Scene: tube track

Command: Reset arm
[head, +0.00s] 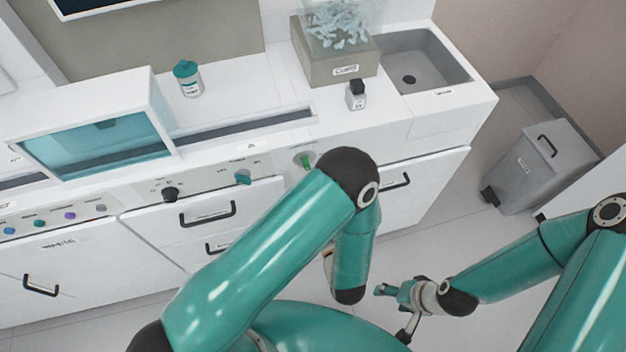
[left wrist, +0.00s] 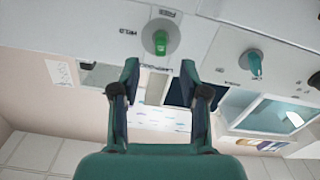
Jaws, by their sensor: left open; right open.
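My left arm bends over in front of the white counter in the head view, and its gripper is mostly hidden behind the arm there. In the left wrist view my left gripper (left wrist: 159,80) is open, with nothing between its two fingers. A green knob (left wrist: 160,42) on the white panel shows just beyond the fingertips; the same green knob shows beside my left elbow in the head view (head: 305,160). My right gripper (head: 392,312) is open and empty over the floor, in front of the counter's drawers.
The white counter (head: 240,95) carries a glass-fronted cabinet (head: 95,140), a teal-capped jar (head: 187,78), a small black-capped bottle (head: 356,95) and a clear bin on a grey box (head: 333,62). A sink (head: 412,70) is at the right end. A grey waste bin (head: 538,165) stands on the floor.

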